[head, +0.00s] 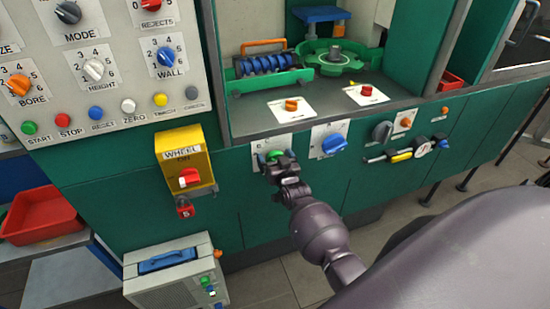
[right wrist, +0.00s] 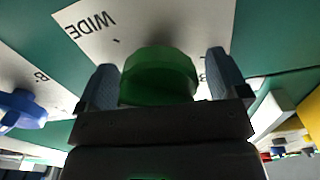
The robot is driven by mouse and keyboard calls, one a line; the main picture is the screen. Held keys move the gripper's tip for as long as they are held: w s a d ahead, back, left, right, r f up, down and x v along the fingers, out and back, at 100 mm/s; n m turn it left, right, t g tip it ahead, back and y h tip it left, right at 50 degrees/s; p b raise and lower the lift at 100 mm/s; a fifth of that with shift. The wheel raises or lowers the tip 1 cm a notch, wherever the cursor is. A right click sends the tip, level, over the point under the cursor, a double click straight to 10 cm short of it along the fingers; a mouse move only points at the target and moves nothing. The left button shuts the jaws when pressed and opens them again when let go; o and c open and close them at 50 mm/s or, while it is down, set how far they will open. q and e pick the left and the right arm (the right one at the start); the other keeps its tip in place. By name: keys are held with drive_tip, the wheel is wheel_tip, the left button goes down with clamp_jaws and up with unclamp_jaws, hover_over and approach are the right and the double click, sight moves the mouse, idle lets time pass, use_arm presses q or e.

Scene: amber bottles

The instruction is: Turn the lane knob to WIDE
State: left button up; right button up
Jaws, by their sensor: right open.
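The green lane knob (head: 269,156) sits on a white plate (head: 259,147) on the green front panel. In the right wrist view the knob (right wrist: 158,78) is large and close, with the word WIDE printed on the plate (right wrist: 130,30) to its upper left. My right gripper (head: 283,166) is at the knob. In the right wrist view its two fingers (right wrist: 160,72) stand open, one on each side of the knob, with small gaps seeming to show. The knob's pointer is hidden or cannot be made out. My left gripper is not in view.
A blue knob (head: 333,144) on its own plate is just right of the lane knob. A yellow WHEEL switch box (head: 184,160) sticks out to the left. Further right are a dark knob (head: 381,131) and an orange knob (head: 405,123). A machine ledge (head: 328,112) runs above.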

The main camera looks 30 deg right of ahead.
drive_tip(key=v, duration=1)
drive_tip(key=shift+s, duration=0.35)
drive_tip(key=shift+a, duration=0.15)
